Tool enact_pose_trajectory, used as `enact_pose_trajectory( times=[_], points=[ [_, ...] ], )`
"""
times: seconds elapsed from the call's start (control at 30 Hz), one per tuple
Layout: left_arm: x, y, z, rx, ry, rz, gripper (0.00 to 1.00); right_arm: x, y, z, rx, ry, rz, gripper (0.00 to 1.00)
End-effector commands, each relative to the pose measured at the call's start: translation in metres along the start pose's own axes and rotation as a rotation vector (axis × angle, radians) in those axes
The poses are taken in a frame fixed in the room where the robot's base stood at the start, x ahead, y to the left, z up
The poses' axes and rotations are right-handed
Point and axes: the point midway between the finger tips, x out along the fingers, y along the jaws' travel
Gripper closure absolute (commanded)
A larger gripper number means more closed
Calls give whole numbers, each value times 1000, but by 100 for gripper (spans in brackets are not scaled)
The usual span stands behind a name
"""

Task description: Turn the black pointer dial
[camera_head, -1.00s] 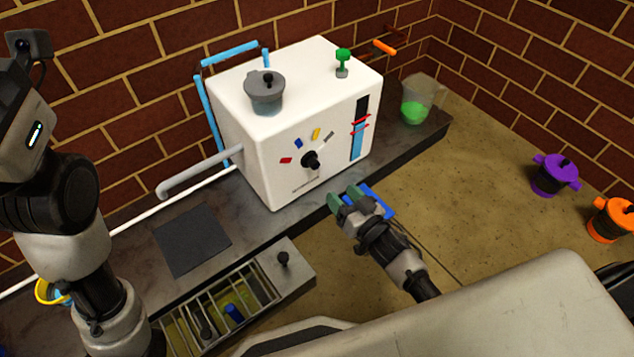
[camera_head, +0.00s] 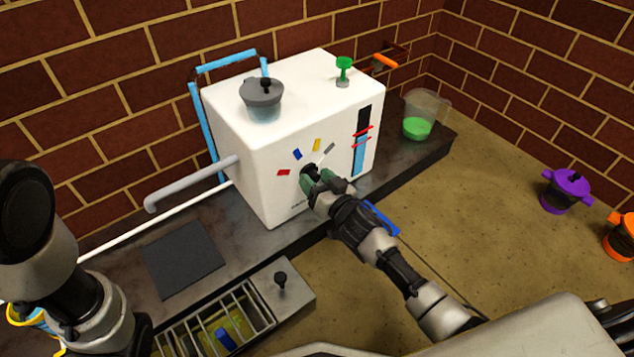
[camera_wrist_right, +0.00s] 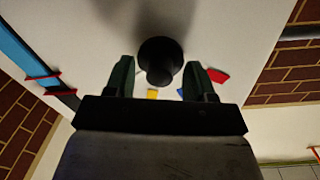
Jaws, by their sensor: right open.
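The black pointer dial (camera_head: 309,171) is on the front face of the white box-shaped machine (camera_head: 245,150), ringed above by red, blue, yellow and grey marks. My right gripper (camera_head: 320,180) is at the dial and partly hides it in the head view. In the right wrist view the round black dial (camera_wrist_right: 160,60) shows between the two green-padded fingertips of the open right gripper (camera_wrist_right: 160,78), with a gap on each side. The dial's pointer direction cannot be told. My left gripper is not in view; only part of my left arm shows at the left.
A grey lidded pot (camera_head: 262,98) and a green knob (camera_head: 343,70) are on top of the machine. A grey pipe (camera_head: 190,184) sticks out at its left. A cup with green contents (camera_head: 418,125) stands right. A slotted tray (camera_head: 235,320) lies in front.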

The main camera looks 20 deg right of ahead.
Motion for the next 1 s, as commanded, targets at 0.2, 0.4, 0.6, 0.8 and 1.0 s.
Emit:
enact_pose_trajectory(
  times=[0.2,0.4,0.6,0.8,1.0],
  points=[
    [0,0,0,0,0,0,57,0,0,0,0,0,0,48],
    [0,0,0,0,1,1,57,0,0,0,0,0,0,79],
    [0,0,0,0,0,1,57,0,0,0,-2,0,0,95],
    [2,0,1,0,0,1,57,0,0,0,-35,1,1,95],
    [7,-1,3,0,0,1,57,0,0,-1,-137,6,0,95]
  ],
)
